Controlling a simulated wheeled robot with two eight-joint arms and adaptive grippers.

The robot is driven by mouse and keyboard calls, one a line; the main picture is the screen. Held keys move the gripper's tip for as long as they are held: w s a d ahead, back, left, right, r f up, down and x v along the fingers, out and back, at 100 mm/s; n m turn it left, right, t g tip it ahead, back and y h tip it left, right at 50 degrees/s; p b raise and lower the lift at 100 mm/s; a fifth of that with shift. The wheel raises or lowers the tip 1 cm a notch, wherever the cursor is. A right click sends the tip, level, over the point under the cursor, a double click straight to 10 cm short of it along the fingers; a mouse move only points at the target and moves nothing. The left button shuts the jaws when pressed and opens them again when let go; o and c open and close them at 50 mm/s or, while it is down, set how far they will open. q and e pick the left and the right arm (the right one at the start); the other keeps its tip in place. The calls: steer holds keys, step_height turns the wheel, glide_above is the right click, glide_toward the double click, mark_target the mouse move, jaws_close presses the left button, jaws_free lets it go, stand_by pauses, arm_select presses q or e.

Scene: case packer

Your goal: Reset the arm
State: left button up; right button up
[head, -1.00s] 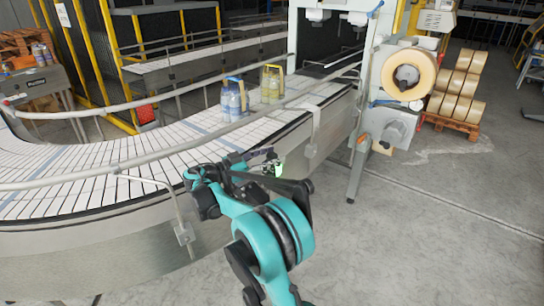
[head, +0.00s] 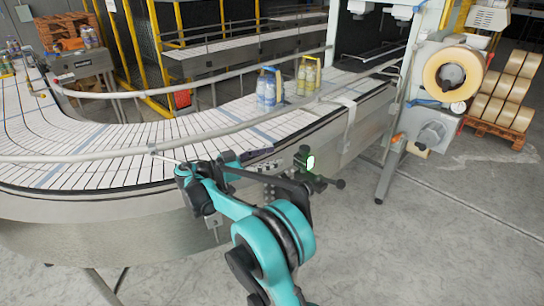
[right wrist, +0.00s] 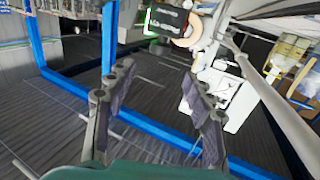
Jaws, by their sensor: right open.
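My right arm (head: 270,235) is teal and black and reaches up from the bottom of the head view. Its right gripper (head: 262,165) is in front of the near side of the conveyor (head: 150,140). In the right wrist view the same gripper (right wrist: 158,75) has its two grey fingers spread apart, with nothing between them. A small green light shows near the wrist in the head view. My left gripper is in neither view.
A machine with a tape roll (head: 453,72) stands at right. Brown rolls (head: 505,95) sit on a pallet behind it. Grey floor at right is clear.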

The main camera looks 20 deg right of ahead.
steer(key=s+d+f+n+t+y+b, duration=0.1)
steer(key=s+d+f+n+t+y, duration=0.1)
steer(key=s+f+n+y, duration=0.25)
steer(key=s+d+f+n+t+y+b, duration=0.1)
steer(key=s+n+y, duration=0.2)
steer(key=s+n, duration=0.3)
steer(key=s+a+f+n+t+y+b, duration=0.1)
steer(key=s+a+f+n+t+y, duration=0.1)
steer(key=s+a+f+y, duration=0.3)
steer(key=s+a+f+n+t+y+b, duration=0.1)
steer(key=s+a+f+n+y, duration=0.4)
steer(key=s, duration=0.8)
step_height(320, 180, down, 2)
steer(key=shift+a+f+t, duration=0.2)
steer(key=shift+a+t, duration=0.4)
steer(key=shift+a, duration=0.55)
steer(key=shift+n+y, duration=0.25)
